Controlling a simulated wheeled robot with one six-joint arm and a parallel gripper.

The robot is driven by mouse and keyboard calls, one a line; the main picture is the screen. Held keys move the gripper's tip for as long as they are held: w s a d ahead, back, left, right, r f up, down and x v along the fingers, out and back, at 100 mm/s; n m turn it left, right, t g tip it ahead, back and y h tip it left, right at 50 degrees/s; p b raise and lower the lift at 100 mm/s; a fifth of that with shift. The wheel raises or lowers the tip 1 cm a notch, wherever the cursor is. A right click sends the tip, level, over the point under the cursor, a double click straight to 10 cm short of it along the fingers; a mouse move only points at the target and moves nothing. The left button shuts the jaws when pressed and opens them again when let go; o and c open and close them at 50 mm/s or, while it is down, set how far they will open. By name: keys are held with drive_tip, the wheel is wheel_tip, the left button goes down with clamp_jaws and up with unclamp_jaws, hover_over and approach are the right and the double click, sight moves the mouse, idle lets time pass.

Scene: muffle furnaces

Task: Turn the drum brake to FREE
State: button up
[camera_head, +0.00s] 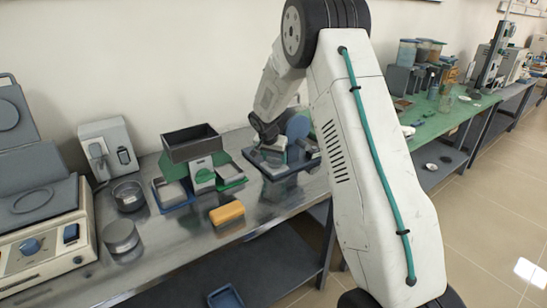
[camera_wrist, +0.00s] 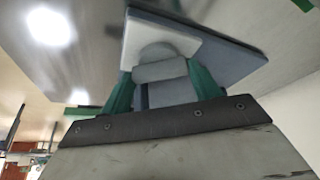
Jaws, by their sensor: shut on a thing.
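A small device with a dark blue base (camera_head: 272,168), a pale block and an upright blue-grey disc (camera_head: 298,126) stands near the right end of the steel bench. My gripper (camera_head: 268,138) is down at its pale block. In the wrist view, the two green fingers of my gripper (camera_wrist: 160,74) are closed on either side of a grey knob (camera_wrist: 158,71). The knob sits in front of a pale block (camera_wrist: 185,36) on a blue plate (camera_wrist: 232,62). No FREE marking can be read, and the knob's setting cannot be told.
Left of the device stands a green-based unit with a dark open tray (camera_head: 191,150). A yellow block (camera_head: 227,213) lies near the front of the steel bench (camera_head: 165,240). Grey round pots (camera_head: 121,236) and a cream machine (camera_head: 45,245) are further left. A green bench (camera_head: 440,125) runs right.

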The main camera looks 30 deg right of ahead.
drive_tip(key=shift+n+t, duration=0.4)
drive_tip(key=shift+n, duration=0.7)
drive_tip(key=shift+y, duration=0.3)
drive_tip(key=o, duration=1)
drive_tip(key=v, duration=0.7)
drive_tip(key=shift+s+a+r, duration=0.1)
drive_tip(key=shift+s+r, duration=0.05)
drive_tip(key=shift+r, duration=0.2)
